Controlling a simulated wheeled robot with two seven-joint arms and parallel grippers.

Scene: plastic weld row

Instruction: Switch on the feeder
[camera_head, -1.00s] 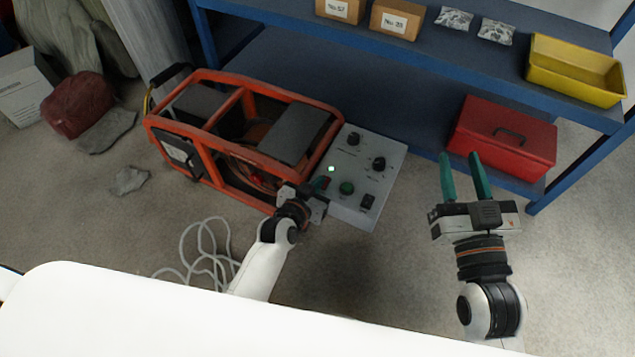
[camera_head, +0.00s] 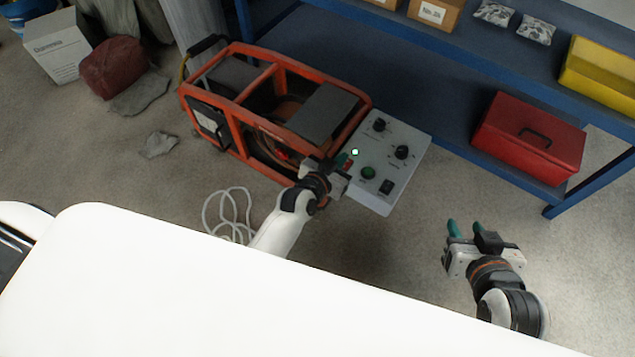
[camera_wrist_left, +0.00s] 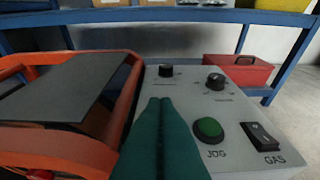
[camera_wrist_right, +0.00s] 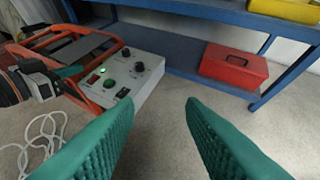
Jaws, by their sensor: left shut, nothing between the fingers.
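The feeder (camera_head: 272,105) is an orange-framed machine on the floor with a grey control panel (camera_head: 385,165) at its right end. The panel has black knobs (camera_head: 401,152), a green JOG button (camera_wrist_left: 208,129) and a black GAS rocker switch (camera_wrist_left: 261,135). A small green light (camera_head: 355,152) on it is lit. A red switch (camera_wrist_right: 92,79) shows beside the light in the right wrist view. My left gripper (camera_head: 345,161) is shut and empty at the panel's left side, by the light; its fingers hide that patch in the left wrist view. My right gripper (camera_wrist_right: 158,105) is open and empty, away from the panel.
A blue shelf (camera_head: 440,95) stands behind the feeder, with a red toolbox (camera_head: 530,138) on its lower level and a yellow bin (camera_head: 602,75) above. A pale cable (camera_head: 228,215) lies coiled on the floor. The floor right of the panel is clear.

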